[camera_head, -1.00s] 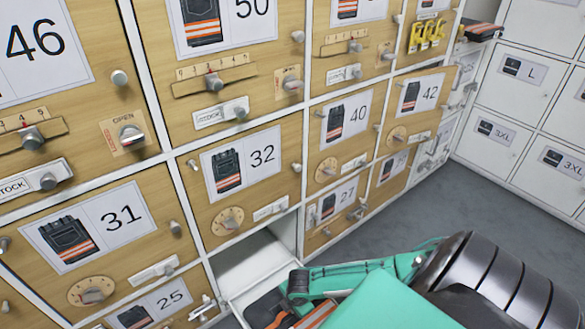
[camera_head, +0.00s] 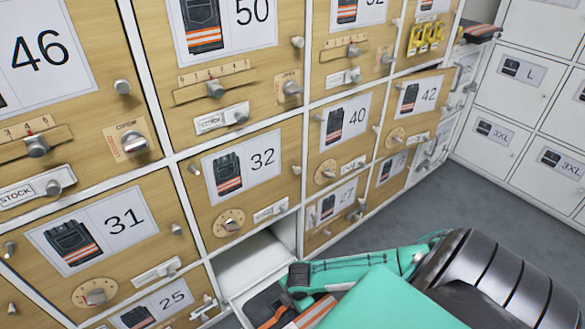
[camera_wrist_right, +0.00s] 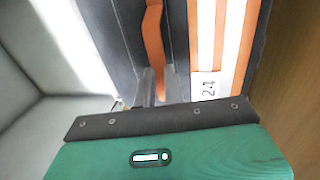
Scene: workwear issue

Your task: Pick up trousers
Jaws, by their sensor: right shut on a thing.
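Folded dark trousers (camera_head: 263,304) with orange and pale stripes lie in an open compartment below the door marked 32, partly hidden by my right arm. In the right wrist view the trousers (camera_wrist_right: 205,45) fill the upper middle, with a white tag reading 24. My right gripper (camera_wrist_right: 155,90) is shut on the trousers. In the head view my right gripper (camera_head: 298,285) is at the compartment, its fingertips mostly hidden. My left gripper is not in view.
Wooden locker doors with numbers, knobs, dials and sliders fill the left and middle. The open compartment (camera_head: 252,262) has white walls close around my gripper. White lockers (camera_head: 512,85) stand at the right. The grey floor (camera_head: 470,195) between is clear.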

